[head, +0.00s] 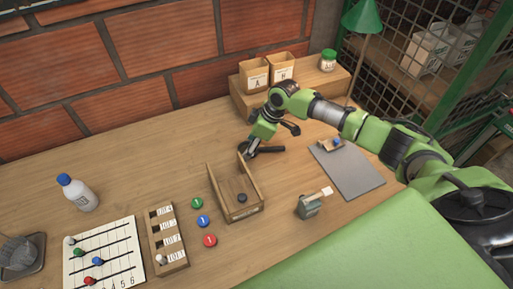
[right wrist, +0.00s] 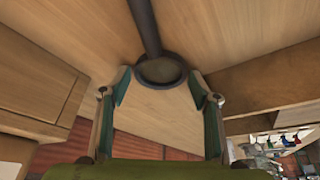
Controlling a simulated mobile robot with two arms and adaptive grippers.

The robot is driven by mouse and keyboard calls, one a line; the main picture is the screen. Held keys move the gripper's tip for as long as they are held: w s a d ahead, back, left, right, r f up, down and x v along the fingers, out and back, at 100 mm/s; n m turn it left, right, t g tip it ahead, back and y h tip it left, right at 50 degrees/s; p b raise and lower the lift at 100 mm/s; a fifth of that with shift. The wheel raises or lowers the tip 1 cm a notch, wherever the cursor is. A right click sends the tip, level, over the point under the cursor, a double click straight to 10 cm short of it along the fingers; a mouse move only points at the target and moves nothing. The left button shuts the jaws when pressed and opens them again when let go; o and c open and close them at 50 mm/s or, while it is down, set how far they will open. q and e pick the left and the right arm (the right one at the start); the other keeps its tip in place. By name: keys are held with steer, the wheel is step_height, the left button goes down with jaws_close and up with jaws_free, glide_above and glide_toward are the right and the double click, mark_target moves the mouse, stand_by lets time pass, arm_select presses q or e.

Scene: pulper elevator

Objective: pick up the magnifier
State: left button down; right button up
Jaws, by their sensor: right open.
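The magnifier (head: 268,150) lies on the wooden bench, dark, with a round rim and a straight handle pointing right in the head view. In the right wrist view its round dark rim and lens (right wrist: 160,71) are near the fingertips, and its handle runs up out of the picture. My right gripper (head: 249,149) is low over the rim end; the arm hides part of it. In the right wrist view my right gripper (right wrist: 160,88) is open, with one finger on each side of the rim; I cannot tell whether either touches it. My left gripper is not in view.
An open wooden tray (head: 219,188) with a dark round piece is just in front. A raised shelf (head: 302,86) with two labelled boxes stands behind. A grey mat (head: 352,172) lies to the right, with a small grey-green device (head: 309,206) nearer. Bare bench is to the left.

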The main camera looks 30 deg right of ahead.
steer(key=c, duration=0.9)
